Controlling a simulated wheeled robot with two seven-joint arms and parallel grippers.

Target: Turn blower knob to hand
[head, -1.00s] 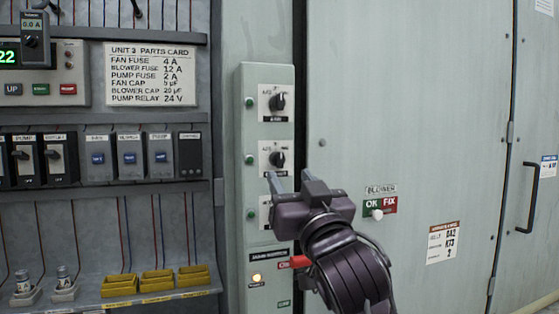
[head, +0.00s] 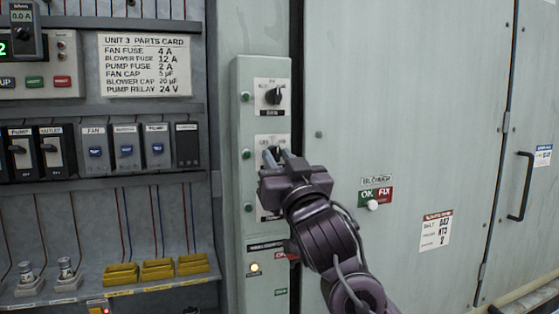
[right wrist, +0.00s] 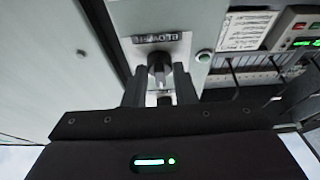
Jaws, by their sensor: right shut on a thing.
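The blower knob (right wrist: 160,76) is dark and sits on a white plate marked BLOWER, upside down in the right wrist view. In the head view this is the middle knob plate (head: 266,139) on the pale green switch panel. My right gripper (head: 273,156) is at this plate, its fingers reaching to the knob and hiding much of it. In the right wrist view the two fingers of my right gripper (right wrist: 159,88) are on either side of the knob, shut on it. The pointer's exact setting is hard to read. My left gripper is not in view.
Above is the top knob (head: 273,96); a lower plate is mostly hidden behind my right gripper. A red handle (head: 292,257) sits below. A BLOWER OK/FIX tag (head: 376,196) is on the cabinet door. Yellow bins (head: 158,269) stand at lower left.

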